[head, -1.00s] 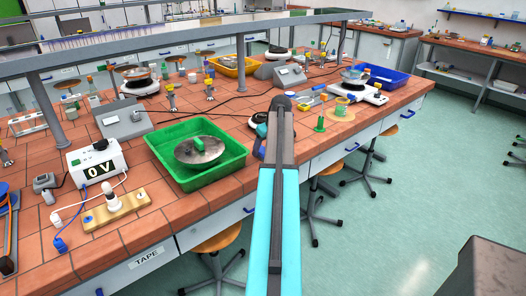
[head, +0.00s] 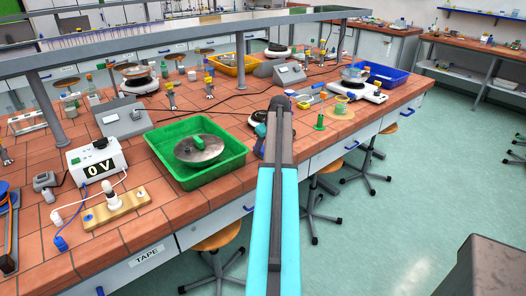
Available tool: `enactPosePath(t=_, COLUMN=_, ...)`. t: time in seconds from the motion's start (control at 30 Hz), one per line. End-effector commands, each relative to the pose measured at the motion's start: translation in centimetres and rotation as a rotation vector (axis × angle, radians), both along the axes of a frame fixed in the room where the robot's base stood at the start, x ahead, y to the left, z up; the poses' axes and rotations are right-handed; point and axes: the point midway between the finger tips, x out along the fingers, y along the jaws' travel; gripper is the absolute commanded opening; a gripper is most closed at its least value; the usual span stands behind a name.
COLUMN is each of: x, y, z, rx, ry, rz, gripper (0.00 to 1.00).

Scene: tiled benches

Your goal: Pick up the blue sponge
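I cannot make out a blue sponge for certain in the head view. A small teal-blue piece (head: 260,130) shows just left of the end of my arm, partly hidden by it; I cannot tell what it is. My arm reaches out over the bench's front edge, and its dark end, where my gripper (head: 281,104) is, points away from me. The fingers are not clear to see, so whether they are open, shut or holding something does not show.
A green tray (head: 238,151) with a round metal dish (head: 184,152) stands left of my arm. A power supply (head: 97,160) and wooden board (head: 118,208) are further left. A blue tray (head: 393,79) lies at the right.

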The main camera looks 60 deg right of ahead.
Motion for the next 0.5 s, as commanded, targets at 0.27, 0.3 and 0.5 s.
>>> enactPosePath(t=0.27, x=0.04, y=0.01, z=0.05, rx=0.0, ry=0.0, rz=0.0, gripper=0.17)
enactPosePath(t=0.3, x=0.05, y=0.01, z=0.08, rx=0.0, ry=0.0, rz=0.001, gripper=0.17)
enactPosePath(t=0.5, x=0.09, y=-0.04, z=0.79, rx=-0.002, ry=-0.001, rz=0.001, gripper=0.17)
